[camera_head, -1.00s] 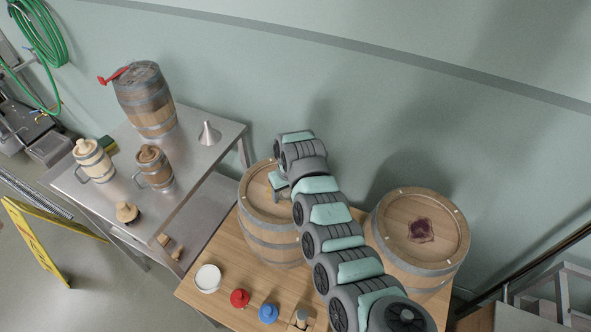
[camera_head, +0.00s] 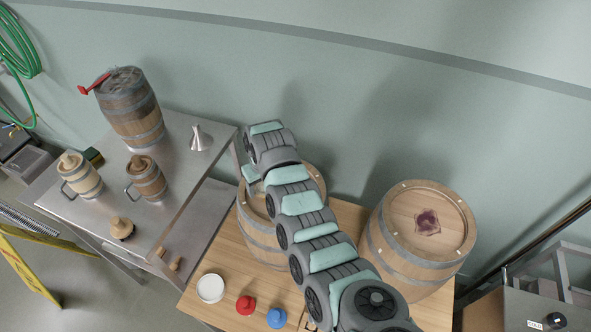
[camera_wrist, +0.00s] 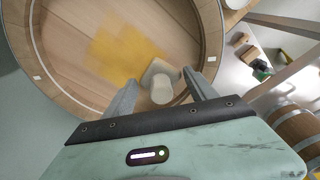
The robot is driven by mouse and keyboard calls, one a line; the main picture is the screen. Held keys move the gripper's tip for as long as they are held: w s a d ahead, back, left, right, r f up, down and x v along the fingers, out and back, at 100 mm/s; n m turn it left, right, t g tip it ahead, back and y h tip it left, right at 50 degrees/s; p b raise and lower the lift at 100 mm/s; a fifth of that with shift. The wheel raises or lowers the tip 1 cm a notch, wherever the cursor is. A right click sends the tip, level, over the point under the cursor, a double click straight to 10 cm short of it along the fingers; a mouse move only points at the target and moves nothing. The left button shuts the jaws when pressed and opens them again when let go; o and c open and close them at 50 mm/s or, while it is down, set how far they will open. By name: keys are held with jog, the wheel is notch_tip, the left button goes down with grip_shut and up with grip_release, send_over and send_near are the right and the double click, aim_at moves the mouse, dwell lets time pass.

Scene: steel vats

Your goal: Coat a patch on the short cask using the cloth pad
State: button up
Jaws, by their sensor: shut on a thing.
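The cask on the left of the wooden table (camera_head: 262,240) stands upright, partly hidden under my arm. Its round head fills much of the wrist view (camera_wrist: 72,70), where a yellow coated patch (camera_wrist: 122,48) shows near the middle. My gripper (camera_wrist: 160,77) is shut on the cloth pad (camera_wrist: 161,88), a pale piece with a rounded grip, over the head at the patch's edge. Whether the pad touches the wood cannot be told. A second cask (camera_head: 400,250) on the right has a dark purple stain on its head.
A white tub (camera_head: 210,288), a red-topped item (camera_head: 245,305) and a blue-topped item (camera_head: 277,318) line the table's front. A steel table (camera_head: 190,168) at left carries a barrel (camera_head: 130,105), two mugs and a funnel (camera_head: 199,138). The wall is close behind.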

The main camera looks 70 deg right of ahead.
jog(key=r, duration=0.2)
jog(key=shift+s+d+r+p, duration=0.1)
jog(key=shift+s+r+p, duration=0.15)
jog(key=shift+r+p, duration=0.85)
jog(key=shift+r, duration=1.7)
